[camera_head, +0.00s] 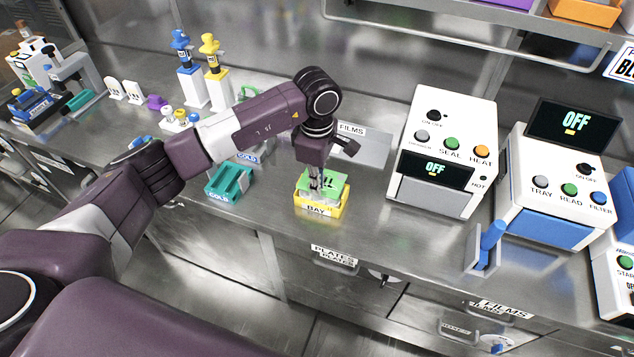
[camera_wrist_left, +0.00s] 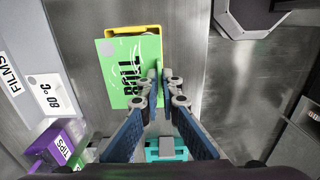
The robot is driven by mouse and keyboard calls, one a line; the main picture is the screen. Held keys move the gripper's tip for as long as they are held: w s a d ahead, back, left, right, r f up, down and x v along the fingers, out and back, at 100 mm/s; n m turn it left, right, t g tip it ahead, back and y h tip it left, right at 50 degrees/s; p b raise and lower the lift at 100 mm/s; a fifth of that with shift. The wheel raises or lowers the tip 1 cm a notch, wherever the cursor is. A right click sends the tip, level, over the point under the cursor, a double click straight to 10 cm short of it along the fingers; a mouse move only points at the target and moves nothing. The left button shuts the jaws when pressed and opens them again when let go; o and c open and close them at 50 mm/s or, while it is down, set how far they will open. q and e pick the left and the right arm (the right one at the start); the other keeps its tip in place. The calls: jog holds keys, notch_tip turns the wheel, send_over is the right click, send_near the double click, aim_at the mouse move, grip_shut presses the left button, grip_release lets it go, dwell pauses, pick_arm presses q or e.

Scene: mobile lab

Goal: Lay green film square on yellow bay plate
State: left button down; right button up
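The green film square (camera_head: 334,184), printed with dark marks, is over the yellow bay plate (camera_head: 318,209), which is labelled BAY on the bench. In the left wrist view the film (camera_wrist_left: 124,72) covers most of the bay and is shifted toward the gripper; the bay's yellow rim (camera_wrist_left: 135,29) shows beyond its far edge. My left gripper (camera_head: 316,186) points down at the bay. Its fingertips (camera_wrist_left: 160,76) are close together at the film's right edge, with the film apparently between them. Whether the film touches the bay is hard to tell. My right gripper is in neither view.
A teal COLD block (camera_head: 229,182) stands left of the bay. A FILMS plate (camera_head: 362,146) is behind it. A white sealer (camera_head: 444,150) and a reader (camera_head: 553,190) stand to the right, with a blue handle (camera_head: 487,246) between. Bare bench lies right of the bay.

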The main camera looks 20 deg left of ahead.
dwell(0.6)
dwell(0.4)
pick_arm(q)
jog(key=shift+b, duration=0.5)
dwell(0.8)
jog(key=shift+f+b, duration=1.7)
jog(key=shift+b, duration=0.2)
jog(key=c, duration=2.1)
grip_release()
jog(key=shift+r, duration=0.15)
